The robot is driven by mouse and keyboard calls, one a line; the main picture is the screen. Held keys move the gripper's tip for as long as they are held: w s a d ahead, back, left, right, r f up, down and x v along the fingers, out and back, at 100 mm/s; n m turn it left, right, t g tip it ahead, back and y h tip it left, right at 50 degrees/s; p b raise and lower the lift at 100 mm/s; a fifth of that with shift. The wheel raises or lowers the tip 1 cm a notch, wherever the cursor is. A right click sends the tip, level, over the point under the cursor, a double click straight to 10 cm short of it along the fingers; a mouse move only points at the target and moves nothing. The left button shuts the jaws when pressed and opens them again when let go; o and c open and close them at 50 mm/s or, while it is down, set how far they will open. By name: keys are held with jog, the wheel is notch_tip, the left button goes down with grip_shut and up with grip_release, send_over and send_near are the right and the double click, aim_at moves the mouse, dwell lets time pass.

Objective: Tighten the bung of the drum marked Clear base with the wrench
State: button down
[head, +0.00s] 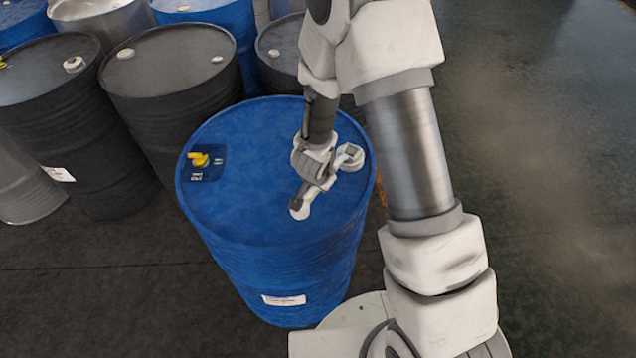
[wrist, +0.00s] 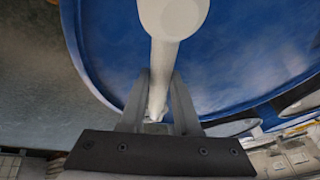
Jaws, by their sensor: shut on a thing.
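A blue drum (head: 262,235) stands upright in front of me in the head view. The print on its white label (head: 284,300) is too small to read. My gripper (head: 322,180) is over the right part of its lid, shut on the pale wrench. In the wrist view the wrench (wrist: 163,60) passes between my two fingers (wrist: 158,100), with a round end at the top. In the head view one wrench end (head: 300,209) points toward me. The other end is at a pale round bung (head: 350,157) near the right rim; I cannot tell whether it is seated.
A yellow fitting (head: 199,159) sits on a dark patch at the lid's left. Black drums (head: 170,75) (head: 60,105), a grey drum and other blue drums crowd behind and to the left. Open dark floor (head: 540,120) lies to the right.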

jog(key=shift+r, duration=0.15)
jog(key=shift+w+r+p, duration=0.1)
jog(key=shift+r+p, duration=1.1)
jog(key=shift+p, duration=0.1)
jog(key=shift+a+r+p, duration=0.1)
jog(key=shift+r+p, duration=0.85)
jog(key=shift+r, duration=0.2)
jog(key=shift+r+p, duration=0.15)
jog(key=shift+p, duration=0.15)
notch_tip(320, 180, up, 5)
jog(key=p, duration=0.3)
jog(key=shift+f, duration=0.2)
jog(key=shift+d, duration=0.25)
